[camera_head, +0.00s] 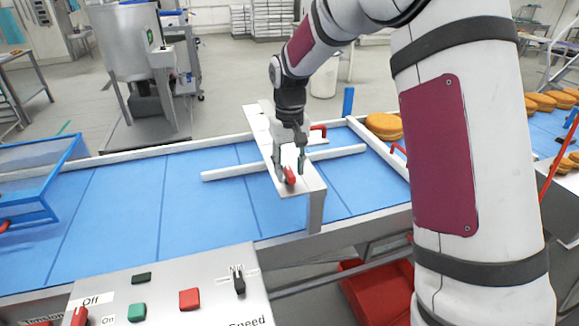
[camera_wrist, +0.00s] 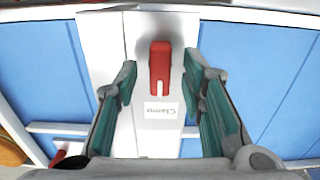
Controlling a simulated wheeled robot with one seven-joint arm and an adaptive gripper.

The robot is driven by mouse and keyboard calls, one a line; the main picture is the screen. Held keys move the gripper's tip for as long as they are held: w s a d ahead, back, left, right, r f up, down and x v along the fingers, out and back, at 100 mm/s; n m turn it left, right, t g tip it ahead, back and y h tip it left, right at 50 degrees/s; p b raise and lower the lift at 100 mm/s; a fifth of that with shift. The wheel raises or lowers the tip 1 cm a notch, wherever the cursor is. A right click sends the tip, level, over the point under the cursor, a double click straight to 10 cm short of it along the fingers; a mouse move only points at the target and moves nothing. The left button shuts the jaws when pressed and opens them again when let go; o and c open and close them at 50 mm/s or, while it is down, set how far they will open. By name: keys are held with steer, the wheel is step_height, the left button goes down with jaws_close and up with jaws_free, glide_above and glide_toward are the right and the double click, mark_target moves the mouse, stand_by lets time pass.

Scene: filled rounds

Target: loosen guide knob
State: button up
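A red knob (camera_head: 289,176) sits on the pale bridge plate (camera_head: 312,180) that spans the blue conveyor. In the wrist view the red knob (camera_wrist: 160,68) is upright in the picture, above an upside-down label (camera_wrist: 160,112) reading "Clamp". My gripper (camera_head: 290,168) is over the plate at the knob, pointing down. In the wrist view my gripper (camera_wrist: 159,84) is open, with one green-padded finger on each side of the knob's line. Gaps show between knob and fingers. I cannot tell how far the fingertips are above the plate.
White guide rails (camera_head: 225,173) lie under the bridge. Another red handle (camera_head: 318,130) is behind my gripper. Orange-brown rounds (camera_head: 384,125) are on the belt at right. A control panel (camera_head: 165,285) with knobs and buttons stands in front.

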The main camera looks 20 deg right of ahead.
mark_target(290, 172)
step_height(290, 172, up, 12)
stand_by(0.5)
stand_by(0.3)
steer(key=s+r+t, duration=0.1)
steer(key=s+r, duration=0.3)
steer(key=s, duration=0.3)
steer(key=s+r+t, duration=0.2)
steer(key=s+r, duration=0.1)
steer(key=s, duration=0.4)
steer(key=s+f+t, duration=0.2)
steer(key=s+f, duration=0.1)
steer(key=s, duration=1.3)
steer(key=shift+s+t, duration=0.15)
steer(key=shift+t, duration=0.15)
